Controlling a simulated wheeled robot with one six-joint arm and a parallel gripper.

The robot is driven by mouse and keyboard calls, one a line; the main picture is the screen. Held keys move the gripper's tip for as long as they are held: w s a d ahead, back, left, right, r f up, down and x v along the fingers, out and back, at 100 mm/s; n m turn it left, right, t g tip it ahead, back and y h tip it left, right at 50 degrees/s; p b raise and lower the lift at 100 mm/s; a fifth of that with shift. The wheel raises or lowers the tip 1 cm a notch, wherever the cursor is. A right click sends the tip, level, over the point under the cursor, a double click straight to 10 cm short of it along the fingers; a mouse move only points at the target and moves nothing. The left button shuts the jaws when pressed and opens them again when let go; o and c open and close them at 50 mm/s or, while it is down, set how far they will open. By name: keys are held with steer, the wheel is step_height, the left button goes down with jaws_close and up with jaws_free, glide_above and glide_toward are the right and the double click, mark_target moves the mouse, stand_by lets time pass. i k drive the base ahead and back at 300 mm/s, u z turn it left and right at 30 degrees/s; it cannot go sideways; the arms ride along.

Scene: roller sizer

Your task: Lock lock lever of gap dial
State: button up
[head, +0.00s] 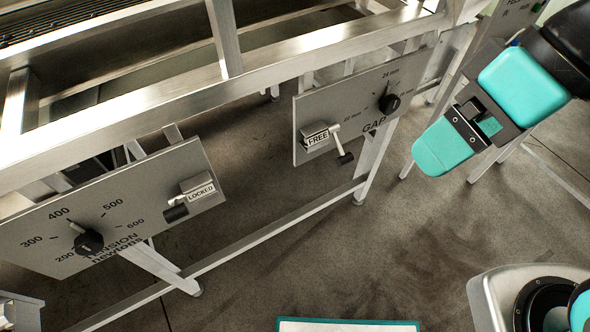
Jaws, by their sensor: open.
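The gap dial (389,104) is a black knob on a grey panel (345,102) marked GAP and mm. Its lock lever (341,146) is at the panel's lower left and has a dark tip. It slants down to the right from a block labelled FREE (316,137). My gripper (466,137), with teal and dark parts, is at the upper right, to the right of the gap panel and apart from the lever. It is open, and nothing is seen in it. The exact spacing of its fingers is hard to see.
A tension panel (120,212) at the left has a black dial (88,242) and a lever block labelled LOCKED (196,190). Metal frame rails (200,92) run above both panels. A teal-edged white board (345,326) is at the bottom. Open floor (400,240) lies below the gap panel.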

mark_target(345, 159)
steer(key=u, duration=1.15)
steer(key=k, duration=0.85)
steer(key=z, duration=0.65)
